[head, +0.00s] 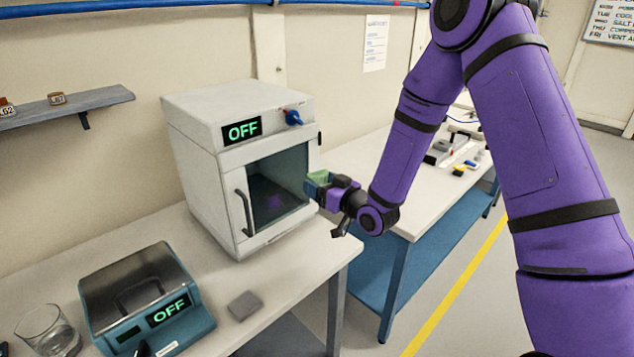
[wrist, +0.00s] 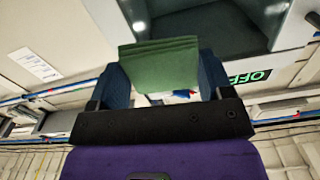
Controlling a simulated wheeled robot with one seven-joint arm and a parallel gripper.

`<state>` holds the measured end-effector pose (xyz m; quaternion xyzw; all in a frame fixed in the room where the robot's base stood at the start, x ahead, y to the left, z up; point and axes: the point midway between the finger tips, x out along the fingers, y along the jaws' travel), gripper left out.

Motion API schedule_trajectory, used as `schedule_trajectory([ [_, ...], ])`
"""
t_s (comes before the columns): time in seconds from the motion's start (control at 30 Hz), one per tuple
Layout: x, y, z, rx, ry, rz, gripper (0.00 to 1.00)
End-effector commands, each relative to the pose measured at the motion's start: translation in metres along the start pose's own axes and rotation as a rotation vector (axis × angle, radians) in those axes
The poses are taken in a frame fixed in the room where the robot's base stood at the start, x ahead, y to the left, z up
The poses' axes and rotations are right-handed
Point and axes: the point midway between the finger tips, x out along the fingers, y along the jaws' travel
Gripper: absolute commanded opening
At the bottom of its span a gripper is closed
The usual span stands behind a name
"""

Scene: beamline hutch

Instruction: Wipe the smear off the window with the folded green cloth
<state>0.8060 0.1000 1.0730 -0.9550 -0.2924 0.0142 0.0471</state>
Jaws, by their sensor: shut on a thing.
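The window (head: 275,190) is a dark glass pane in the front door of a white box-shaped cabinet (head: 205,185). It also shows in the wrist view (wrist: 205,28). My gripper (head: 318,189) is shut on the folded green cloth (head: 319,176), close to the right edge of the window. In the wrist view the cloth (wrist: 160,66) sticks out flat from between the two dark blue fingers, with its far edge toward the glass. I cannot tell whether the cloth touches the pane. A purple patch shows in the glass, likely my arm's reflection. I cannot make out the smear.
The cabinet has a door handle (head: 243,212), an OFF display (head: 242,130) and a blue knob (head: 292,117). A teal device (head: 150,300), a glass beaker (head: 47,330) and a grey block (head: 244,305) stand on the front bench. A second bench (head: 400,217) lies behind my gripper.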

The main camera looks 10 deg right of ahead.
Motion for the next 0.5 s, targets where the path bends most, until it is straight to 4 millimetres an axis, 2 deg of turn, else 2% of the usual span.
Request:
schedule_trajectory([
  [0.33, -0.002, 0.0, 0.0, -0.001, 0.0, 0.0, 0.54],
  [0.5, -0.011, 0.001, 0.0, 0.0, -0.002, 0.001, 0.54],
])
